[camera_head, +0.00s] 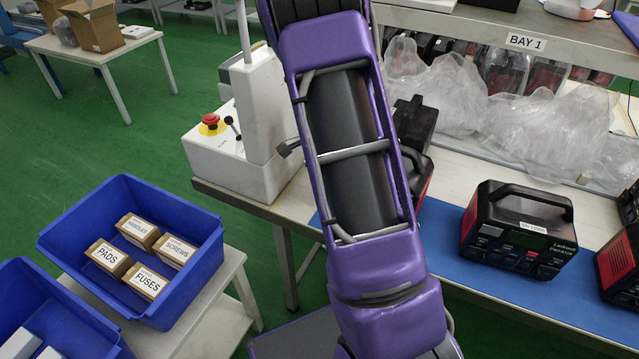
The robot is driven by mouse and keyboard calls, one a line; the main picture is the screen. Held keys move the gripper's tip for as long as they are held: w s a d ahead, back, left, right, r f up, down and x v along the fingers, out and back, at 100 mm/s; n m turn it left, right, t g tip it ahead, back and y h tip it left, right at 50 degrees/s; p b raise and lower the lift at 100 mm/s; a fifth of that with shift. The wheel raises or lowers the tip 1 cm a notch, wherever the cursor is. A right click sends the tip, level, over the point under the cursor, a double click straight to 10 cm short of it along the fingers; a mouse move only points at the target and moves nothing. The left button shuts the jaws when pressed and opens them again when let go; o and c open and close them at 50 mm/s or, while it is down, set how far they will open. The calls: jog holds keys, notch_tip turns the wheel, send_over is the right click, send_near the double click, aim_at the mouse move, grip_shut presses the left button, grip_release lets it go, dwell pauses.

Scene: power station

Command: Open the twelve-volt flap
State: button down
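A black power station (518,230) with a carry handle and a small white label on top stands on the blue mat (480,285), right of my arm. Its front shows several sockets or buttons and a small greenish screen. The twelve-volt flap is too small to tell apart on it. Another black and red power station (418,178) is partly hidden behind my purple arm. More stand at the right edge, one of them (620,262) cut off by the picture. My gripper is not in view.
A white machine with a red emergency button (210,122) stands at the bench's left end. Clear plastic bags (440,80) lie under the BAY 1 shelf (560,38). Blue bins (130,215) with labelled boxes are at left. The mat between my arm and the labelled station is clear.

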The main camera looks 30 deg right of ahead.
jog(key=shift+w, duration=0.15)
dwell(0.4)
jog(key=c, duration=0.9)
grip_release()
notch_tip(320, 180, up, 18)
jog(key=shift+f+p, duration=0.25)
jog(key=shift+p, duration=1)
